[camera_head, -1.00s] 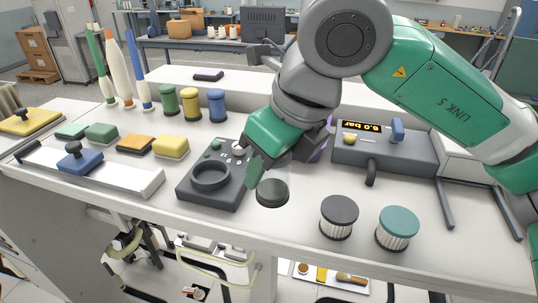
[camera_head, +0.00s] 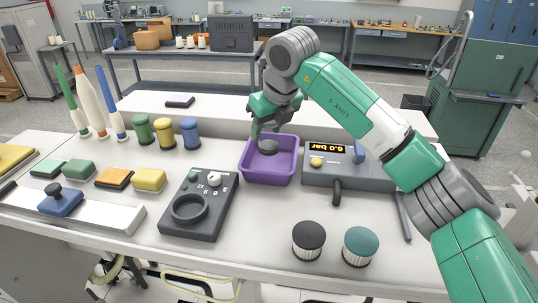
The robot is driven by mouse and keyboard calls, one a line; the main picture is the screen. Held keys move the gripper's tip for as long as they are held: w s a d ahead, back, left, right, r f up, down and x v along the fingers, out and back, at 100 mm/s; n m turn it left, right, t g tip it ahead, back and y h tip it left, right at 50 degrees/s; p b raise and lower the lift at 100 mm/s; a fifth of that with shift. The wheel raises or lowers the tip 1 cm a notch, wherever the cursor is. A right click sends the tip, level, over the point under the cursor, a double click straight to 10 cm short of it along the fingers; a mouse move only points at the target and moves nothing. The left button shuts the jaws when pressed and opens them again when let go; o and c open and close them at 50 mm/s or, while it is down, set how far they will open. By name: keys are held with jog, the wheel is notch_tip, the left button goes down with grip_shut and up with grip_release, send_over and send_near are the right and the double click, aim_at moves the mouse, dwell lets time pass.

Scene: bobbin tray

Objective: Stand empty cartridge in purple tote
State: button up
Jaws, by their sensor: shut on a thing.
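The purple tote (camera_head: 268,177) stands open on the bench, left of the grey gauge box. My gripper (camera_head: 266,134) reaches down over the tote from behind and is shut on a dark, round-capped cartridge (camera_head: 268,147). The held cartridge appears within the tote's outline, cap upward and roughly upright. Its lower part is hard to make out, and I cannot tell whether it touches the tote floor. Two other cartridges with pale pleated sides stand near the front edge, one black-capped (camera_head: 309,240) and one teal-capped (camera_head: 360,246).
A dark fixture with a ring (camera_head: 188,208) stands left of the tote. The gauge box (camera_head: 340,177), reading 6.0 bar, is close on the right. Green, yellow and blue spools (camera_head: 165,133) stand at the back left. Bench is clear in front of the tote.

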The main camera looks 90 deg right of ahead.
aim_at(267, 148)
jog(key=shift+f, duration=3.3)
jog(key=o, duration=1)
jog(key=shift+r+p, duration=0.3)
jog(key=shift+p, duration=0.05)
jog(key=b+v, duration=0.1)
jog(key=v, duration=1)
jog(key=shift+s+a+r, duration=0.1)
jog(key=shift+a+r, duration=0.1)
jog(key=shift+r, duration=0.1)
